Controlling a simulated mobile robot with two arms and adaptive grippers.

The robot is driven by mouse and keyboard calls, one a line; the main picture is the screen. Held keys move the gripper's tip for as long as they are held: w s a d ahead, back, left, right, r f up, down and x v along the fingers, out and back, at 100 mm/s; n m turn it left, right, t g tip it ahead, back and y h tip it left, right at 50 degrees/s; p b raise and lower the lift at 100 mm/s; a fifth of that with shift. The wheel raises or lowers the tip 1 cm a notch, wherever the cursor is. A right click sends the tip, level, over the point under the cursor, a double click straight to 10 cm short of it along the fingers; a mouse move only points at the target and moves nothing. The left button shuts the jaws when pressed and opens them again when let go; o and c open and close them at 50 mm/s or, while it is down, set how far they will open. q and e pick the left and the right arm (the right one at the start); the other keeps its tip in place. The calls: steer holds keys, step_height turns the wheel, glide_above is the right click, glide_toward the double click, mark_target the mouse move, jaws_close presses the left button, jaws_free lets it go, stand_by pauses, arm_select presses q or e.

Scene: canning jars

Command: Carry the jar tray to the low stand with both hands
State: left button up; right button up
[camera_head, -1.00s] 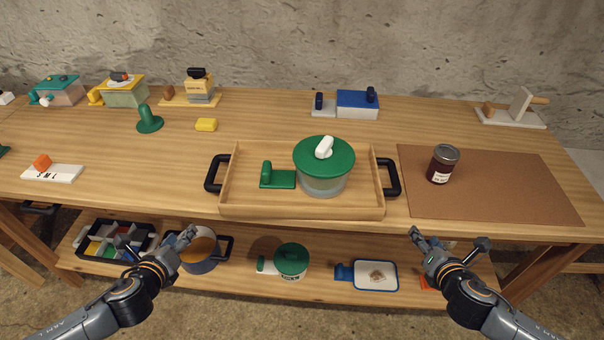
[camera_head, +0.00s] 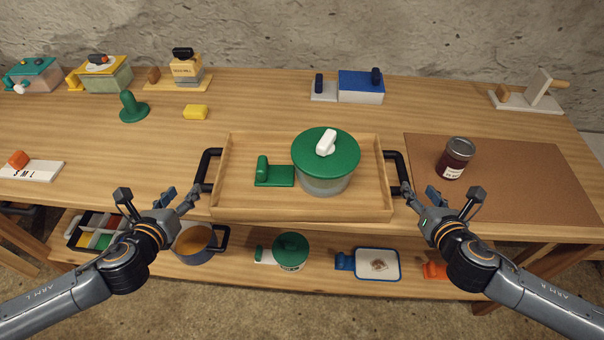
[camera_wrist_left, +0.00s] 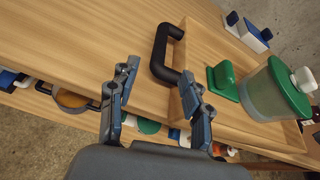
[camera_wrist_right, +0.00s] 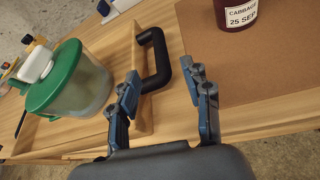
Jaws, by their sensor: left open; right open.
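The wooden jar tray (camera_head: 230,205) sits on the table near its front edge, with a black handle at each end. A glass jar (camera_head: 324,183) with a green lid and white knob stands in it, beside a green piece (camera_head: 273,176). My left gripper (camera_head: 159,194) is open by the left handle (camera_head: 207,168); in the left wrist view this handle (camera_wrist_left: 159,50) lies just ahead, between the fingers. My right gripper (camera_head: 441,193) is open by the right handle (camera_head: 402,171); in the right wrist view it (camera_wrist_right: 161,58) lies ahead, between the fingers. No low stand is identifiable.
A brown mat (camera_head: 530,180) with a dark red jar (camera_head: 455,160) lies right of the tray. The lower shelf (camera_head: 325,285) holds a pot (camera_head: 195,243), a green-lidded container (camera_head: 290,250) and a blue-edged tray (camera_head: 377,264). Boxes line the table's back.

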mark_target(199, 173)
arm_select(q)
steer(key=x, duration=1.3)
arm_select(e)
steer(key=x, duration=1.3)
arm_select(q)
steer(key=shift+s, duration=0.1)
steer(key=shift+c, duration=0.4)
arm_select(e)
steer(key=shift+s, duration=0.1)
steer(key=shift+c, duration=0.4)
arm_select(q)
jaws_close()
arm_select(e)
jaws_close()
arm_select(q)
steer(key=shift+r, duration=0.1)
arm_select(e)
steer(key=shift+r, duration=0.1)
